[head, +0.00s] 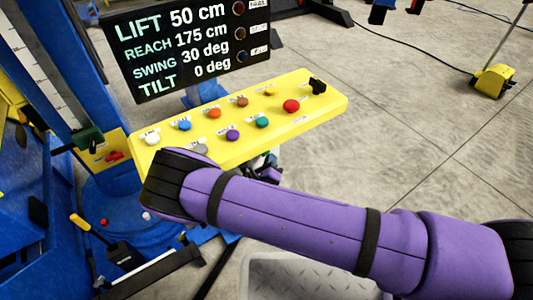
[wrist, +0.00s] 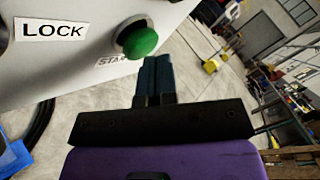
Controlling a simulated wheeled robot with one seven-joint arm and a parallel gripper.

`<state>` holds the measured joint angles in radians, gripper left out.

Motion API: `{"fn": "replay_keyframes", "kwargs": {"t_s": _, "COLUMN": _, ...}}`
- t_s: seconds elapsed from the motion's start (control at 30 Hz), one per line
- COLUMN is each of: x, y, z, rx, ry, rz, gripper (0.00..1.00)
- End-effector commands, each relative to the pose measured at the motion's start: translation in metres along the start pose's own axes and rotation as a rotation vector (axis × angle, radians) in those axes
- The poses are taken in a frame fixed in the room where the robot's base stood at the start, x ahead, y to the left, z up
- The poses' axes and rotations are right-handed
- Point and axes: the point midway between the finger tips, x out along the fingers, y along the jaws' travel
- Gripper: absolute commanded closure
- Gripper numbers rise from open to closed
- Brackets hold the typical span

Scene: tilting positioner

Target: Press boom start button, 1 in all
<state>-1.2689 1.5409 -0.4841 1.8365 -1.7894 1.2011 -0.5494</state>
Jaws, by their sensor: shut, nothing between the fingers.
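In the wrist view, a green mushroom button (wrist: 140,40) with a dark collar stands out from a pale panel (wrist: 75,62). A "LOCK" label (wrist: 52,29) is to the left. My gripper (wrist: 156,60) has its two blue fingers shut together and empty, just below and right of the button in the picture; I see no contact. In the head view my purple arm crosses the front, and I cannot make out the gripper or the green start button there.
A yellow console (head: 270,105) with several coloured buttons stands before a dark display (head: 190,45) reading lift 50 cm, reach 175 cm, swing 30 deg, tilt 0 deg. Blue machinery (head: 65,55) fills the left.

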Motion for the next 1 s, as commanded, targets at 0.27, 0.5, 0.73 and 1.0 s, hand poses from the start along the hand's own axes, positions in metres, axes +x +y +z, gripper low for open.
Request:
{"fn": "replay_keyframes", "kwargs": {"t_s": 0.27, "x": 0.0022, "y": 0.0015, "z": 0.0015, "rx": 0.001, "ry": 0.000, "rz": 0.000, "gripper": 1.00}}
{"fn": "replay_keyframes", "kwargs": {"t_s": 0.5, "x": 0.0040, "y": 0.0027, "z": 0.0027, "rx": 0.001, "ry": 0.000, "rz": 0.000, "gripper": 1.00}}
{"fn": "replay_keyframes", "kwargs": {"t_s": 0.73, "x": 0.0058, "y": 0.0038, "z": 0.0040, "rx": 0.000, "ry": 0.000, "rz": 0.000, "gripper": 1.00}}
{"fn": "replay_keyframes", "kwargs": {"t_s": 1.0, "x": 0.0061, "y": 0.0035, "z": 0.0045, "rx": 0.001, "ry": 0.000, "rz": -0.001, "gripper": 1.00}}
